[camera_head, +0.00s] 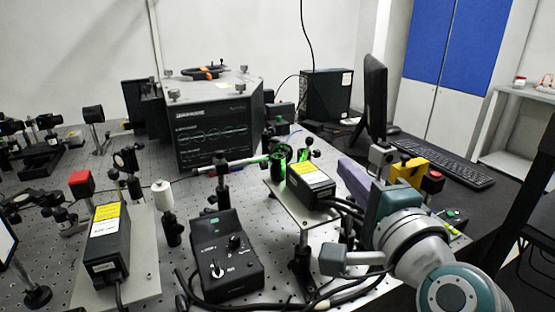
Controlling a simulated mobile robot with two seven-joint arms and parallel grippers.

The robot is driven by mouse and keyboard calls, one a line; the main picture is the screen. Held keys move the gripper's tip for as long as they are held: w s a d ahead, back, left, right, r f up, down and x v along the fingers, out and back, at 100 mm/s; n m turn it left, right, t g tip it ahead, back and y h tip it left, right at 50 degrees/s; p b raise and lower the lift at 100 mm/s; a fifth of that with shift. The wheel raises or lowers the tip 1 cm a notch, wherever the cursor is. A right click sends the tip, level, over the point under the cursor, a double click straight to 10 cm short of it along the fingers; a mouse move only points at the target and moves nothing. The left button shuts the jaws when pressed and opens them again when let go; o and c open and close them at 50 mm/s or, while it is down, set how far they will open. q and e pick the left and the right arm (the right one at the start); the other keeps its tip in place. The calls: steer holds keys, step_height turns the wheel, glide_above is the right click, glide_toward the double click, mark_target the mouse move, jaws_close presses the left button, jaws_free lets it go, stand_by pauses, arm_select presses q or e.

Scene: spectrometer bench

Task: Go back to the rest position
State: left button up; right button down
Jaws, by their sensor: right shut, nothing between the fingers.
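My right arm comes in at the lower right, with white and teal links over the bench's right edge. My right gripper (334,259) is at its end, low over the cables, shut with nothing held. It is beside the post of the raised plate and right of the black controller box (228,255); I cannot tell whether it touches the cables. My left gripper is not in view.
The perforated optical bench (150,285) is crowded with posts and mounts. A yellow-labelled laser box (313,185) sits on a raised plate, another (106,242) at left. A large spectrometer unit (213,120) stands behind. A monitor (374,100) and keyboard (445,160) lie right.

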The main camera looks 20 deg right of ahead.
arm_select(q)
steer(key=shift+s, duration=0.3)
arm_select(e)
steer(key=shift+s, duration=0.3)
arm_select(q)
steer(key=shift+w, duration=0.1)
arm_select(e)
steer(key=shift+w, duration=0.15)
steer(key=shift+a, duration=0.1)
